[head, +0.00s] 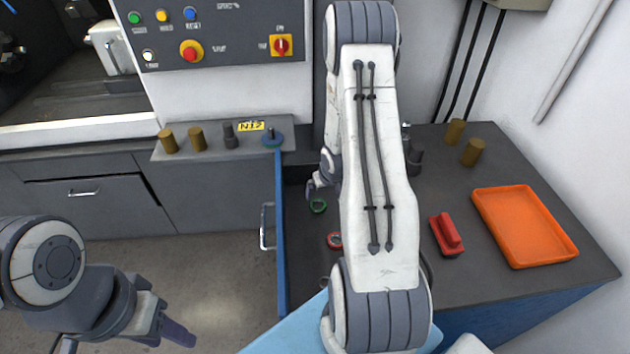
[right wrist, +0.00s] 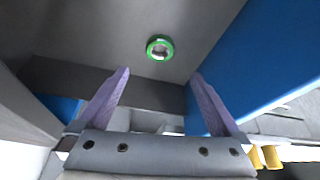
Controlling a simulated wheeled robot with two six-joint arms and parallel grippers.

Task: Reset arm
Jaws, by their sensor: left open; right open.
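My right arm reaches forward across the middle of the head view and hides part of the bench. My right gripper (head: 316,188) shows partly past the arm's left edge, close to a green ring (head: 318,206). In the right wrist view my right gripper (right wrist: 158,95) is open and empty, with its fingers apart. The green ring (right wrist: 160,48) lies beyond the fingertips, apart from them. My left gripper (head: 168,330) is at the lower left of the head view, open, over the floor.
A blue drawer front (head: 281,230) stands out beside the green ring. A red ring (head: 334,240) lies nearer, partly beside my arm. On the right bench are a red block-like object (head: 447,235), an orange tray (head: 525,228) and brass cylinders (head: 472,152). A control panel (head: 215,35) stands behind.

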